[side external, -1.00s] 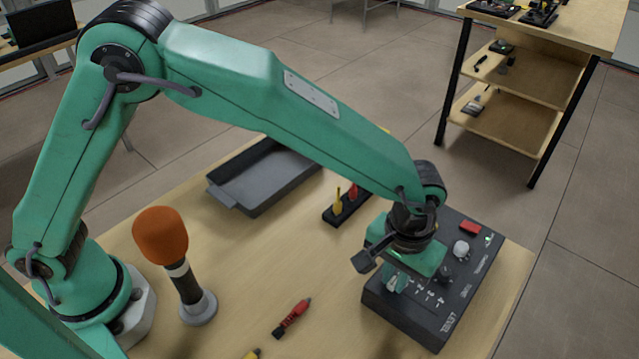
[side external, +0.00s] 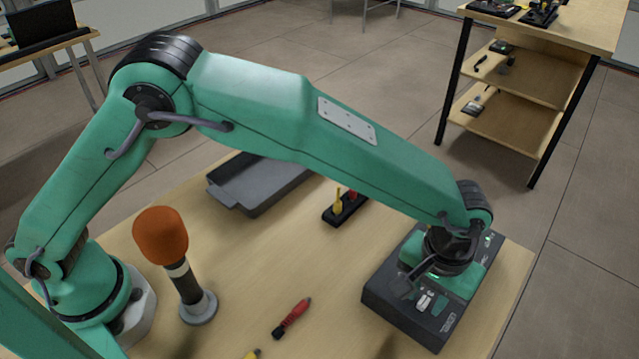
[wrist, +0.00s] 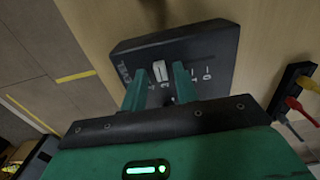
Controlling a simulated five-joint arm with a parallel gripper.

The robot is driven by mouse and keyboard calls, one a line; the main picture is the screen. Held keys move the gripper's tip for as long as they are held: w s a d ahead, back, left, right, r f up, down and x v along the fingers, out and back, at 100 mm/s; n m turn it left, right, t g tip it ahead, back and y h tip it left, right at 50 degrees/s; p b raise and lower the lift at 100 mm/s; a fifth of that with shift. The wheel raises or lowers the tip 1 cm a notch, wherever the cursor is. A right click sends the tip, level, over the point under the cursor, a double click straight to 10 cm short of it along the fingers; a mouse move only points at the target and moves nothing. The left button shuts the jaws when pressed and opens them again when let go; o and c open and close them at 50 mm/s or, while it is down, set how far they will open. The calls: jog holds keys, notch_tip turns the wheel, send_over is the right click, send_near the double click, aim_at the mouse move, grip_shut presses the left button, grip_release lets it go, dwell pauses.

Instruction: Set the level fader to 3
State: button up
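The dark level fader panel (side external: 385,300) lies on the right part of the wooden table. It also fills the upper middle of the wrist view (wrist: 222,40), with the LEVEL label at its left end and 0 at the right end of the scale. The pale fader cap (wrist: 159,68) stands by the 3 mark, though the exact alignment is partly hidden. It shows in the side view too (side external: 424,301). My gripper (wrist: 159,70) is low over the panel, its green fingers on either side of the cap, with narrow gaps visible.
A microphone with an orange head (side external: 161,236), a red-handled tool (side external: 293,317) and a grey tray (side external: 228,192) are on the table. A black holder (side external: 331,213) with yellow and red plugs stands left of the panel. My arm and gripper cover the panel's far part.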

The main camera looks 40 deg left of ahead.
aim_at(423, 299)
jog(key=shift+r, duration=0.1)
dwell(0.3)
jog(key=shift+r, duration=3.8)
jog(key=shift+w+a+r, duration=0.1)
jog(key=shift+a+r, duration=0.05)
jog(key=shift+a, duration=0.1)
jog(key=a+r+t, duration=0.1)
jog(key=a+r, duration=0.3)
jog(key=a, duration=0.3)
jog(key=a+r+h, duration=0.1)
jog(key=a+r, duration=0.3)
jog(key=a, duration=0.4)
jog(key=a+r+t, duration=0.1)
jog(key=a+r, duration=0.3)
jog(key=a, duration=0.3)
jog(key=shift+s+a+f+t+y, duration=0.25)
jog(key=shift+s+a+t, duration=0.35)
jog(key=shift+s+a, duration=2.15)
jog(key=shift+s+a+f+t+y, duration=0.1)
jog(key=shift+s+a+f+t, duration=0.35)
jog(key=shift+s+a, duration=2.3)
jog(key=shift+s+a+f+t+y, duration=0.15)
jog(key=shift+s+a+t, duration=0.9)
jog(key=shift+a, duration=3.15)
